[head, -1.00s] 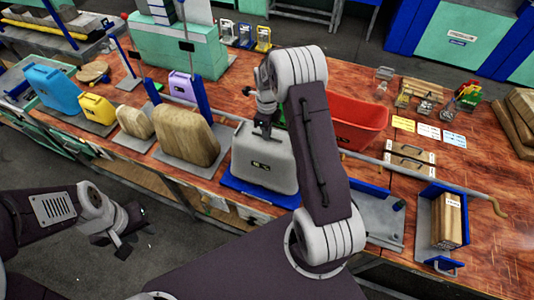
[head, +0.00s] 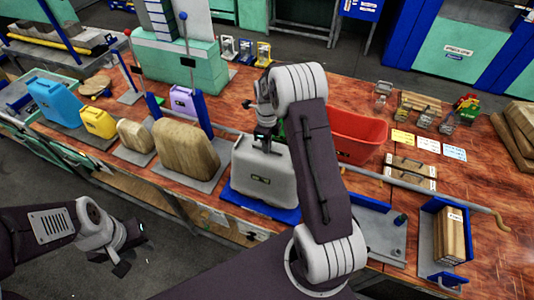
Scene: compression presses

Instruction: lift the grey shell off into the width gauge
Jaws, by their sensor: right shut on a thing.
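The grey shell (head: 262,178) is a rounded, suitcase-like block standing upright on a blue base (head: 255,203) near the bench's front edge. My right gripper (head: 266,148) is over its top edge and shut on it. The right arm hides part of the shell's right side. I cannot tell the width gauge for certain; a blue-sided grey fixture (head: 428,243) holding wooden boards (head: 450,234) stands at the front right. My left gripper (head: 122,257) is low at the left, away from the bench, with its fingers apart and nothing between them.
Wooden forms (head: 185,152) and yellow (head: 98,122) and blue (head: 55,100) cases stand in a row to the left. A red bin (head: 357,135) is behind my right arm. A long rod with a crank handle (head: 400,183) crosses the bench at the right.

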